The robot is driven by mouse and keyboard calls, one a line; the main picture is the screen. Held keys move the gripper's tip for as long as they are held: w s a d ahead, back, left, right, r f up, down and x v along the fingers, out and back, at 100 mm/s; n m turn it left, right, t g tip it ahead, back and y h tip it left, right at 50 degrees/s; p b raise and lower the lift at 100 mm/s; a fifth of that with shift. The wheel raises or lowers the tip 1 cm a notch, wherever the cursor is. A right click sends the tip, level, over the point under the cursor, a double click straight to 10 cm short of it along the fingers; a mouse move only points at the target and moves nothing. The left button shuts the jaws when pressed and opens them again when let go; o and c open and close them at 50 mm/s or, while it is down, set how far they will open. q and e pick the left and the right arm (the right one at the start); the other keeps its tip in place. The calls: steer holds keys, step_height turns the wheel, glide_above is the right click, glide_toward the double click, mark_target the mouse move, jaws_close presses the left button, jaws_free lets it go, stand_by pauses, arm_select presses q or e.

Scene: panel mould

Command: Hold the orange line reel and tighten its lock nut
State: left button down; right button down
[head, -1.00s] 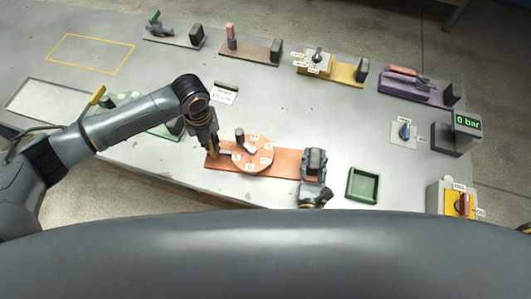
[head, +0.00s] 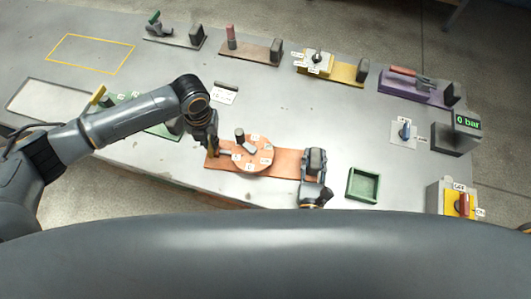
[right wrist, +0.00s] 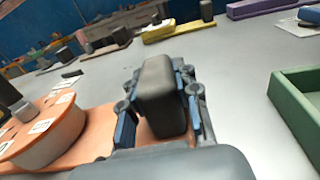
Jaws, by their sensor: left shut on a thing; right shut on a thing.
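The orange line reel (head: 252,163) lies flat on an orange board (head: 287,158), with white labels on its top. A dark upright knob (head: 239,134) and a short grey bar (head: 249,149) are on the reel. My left gripper (head: 214,150) is at the board's left end, shut on a small grey part (head: 225,152) beside the reel, likely the lock nut; the fingers hide much of it. My right gripper (head: 314,183) is shut around the dark upright block (head: 315,160) at the board's right end. The right wrist view shows its fingers on both sides of the block (right wrist: 160,92).
A green tray (head: 363,185) stands right of my right gripper. Yellow (head: 335,70), purple (head: 418,92) and brown (head: 250,50) fixtures line the back. A display (head: 466,123) reads 0 bar.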

arm_select(q)
steer(key=c, duration=1.4)
jaws_free()
arm_select(e)
steer(key=shift+f, duration=0.1)
arm_select(q)
steer(key=shift+o, duration=0.2)
step_height(320, 180, up, 12)
arm_select(e)
steer(key=c, duration=0.9)
jaws_free()
